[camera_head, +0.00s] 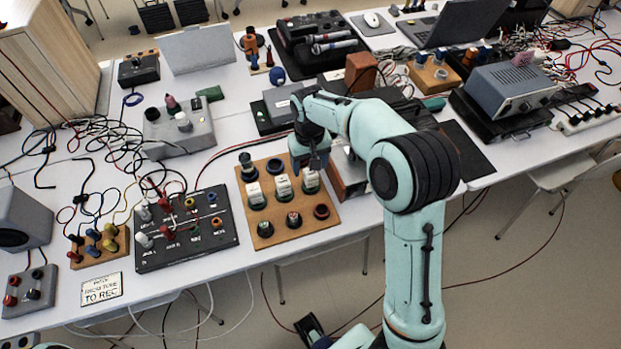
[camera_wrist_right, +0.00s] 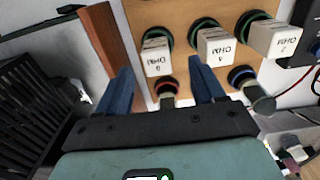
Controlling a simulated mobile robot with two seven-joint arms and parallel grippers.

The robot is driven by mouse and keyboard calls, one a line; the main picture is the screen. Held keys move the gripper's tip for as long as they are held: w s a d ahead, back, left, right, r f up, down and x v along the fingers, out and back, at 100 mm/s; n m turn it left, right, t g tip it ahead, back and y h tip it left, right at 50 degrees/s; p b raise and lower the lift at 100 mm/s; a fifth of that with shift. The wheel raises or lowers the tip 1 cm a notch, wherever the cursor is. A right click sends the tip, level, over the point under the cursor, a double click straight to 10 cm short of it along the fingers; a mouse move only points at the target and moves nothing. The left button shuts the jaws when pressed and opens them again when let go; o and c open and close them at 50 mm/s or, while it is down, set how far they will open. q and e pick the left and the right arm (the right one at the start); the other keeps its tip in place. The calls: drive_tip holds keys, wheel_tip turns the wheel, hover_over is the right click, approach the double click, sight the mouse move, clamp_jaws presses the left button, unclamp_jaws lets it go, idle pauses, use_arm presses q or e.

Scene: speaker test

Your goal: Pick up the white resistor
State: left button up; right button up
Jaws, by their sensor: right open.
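A row of three white resistor blocks stands on round sockets of a wooden board (camera_head: 266,242). In the head view they are the left block (camera_head: 255,193), the middle block (camera_head: 283,186) and the right block (camera_head: 311,180). My right gripper (camera_head: 312,163) is above the right block and partly hides it. In the wrist view its open blue fingers (camera_wrist_right: 161,74) point toward the board, with the near white block (camera_wrist_right: 157,58), marked OHM, seen between them. The other white blocks (camera_wrist_right: 215,47) (camera_wrist_right: 272,40) lie to the right. Contact is not visible. I cannot identify my left gripper.
A black panel (camera_head: 187,230) with coloured knobs stands left of the board. A grey box with knobs (camera_head: 180,133) is behind it. A wooden-sided device (camera_head: 347,178) stands close on the right of the board. Loose cables (camera_head: 112,150) cover the table's left part.

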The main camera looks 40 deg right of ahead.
sight(311, 172)
drive_tip(key=f, duration=0.5)
drive_tip(key=shift+d+f, duration=0.2)
drive_tip(key=shift+d, duration=0.05)
drive_tip(key=c, duration=1.1)
